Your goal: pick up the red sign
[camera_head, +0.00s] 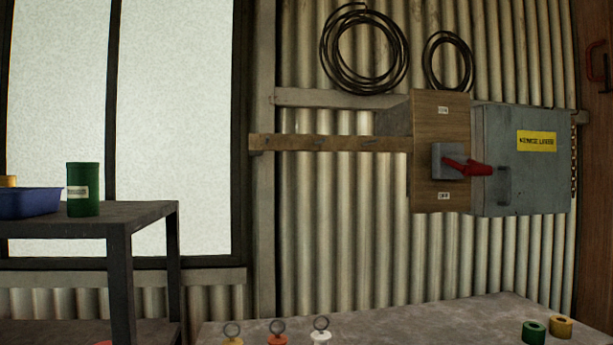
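I cannot make out a clear red sign in the head view. An orange-red item with a ring on top (278,338) stands at the front edge of the grey bench (420,322), cut off by the picture's bottom edge. A yellow ringed item (233,340) is to its left and a white ringed item (321,337) to its right. A sliver of orange-red (104,343) shows at the bottom left, too little to identify. Neither of my grippers is in view.
A red-handled switch (465,165) is on a wooden wall board beside a grey box (520,185). Green (534,332) and yellow (560,326) rolls lie on the bench. A dark shelf table (125,225) holds a green can (83,189) and blue tray (28,203).

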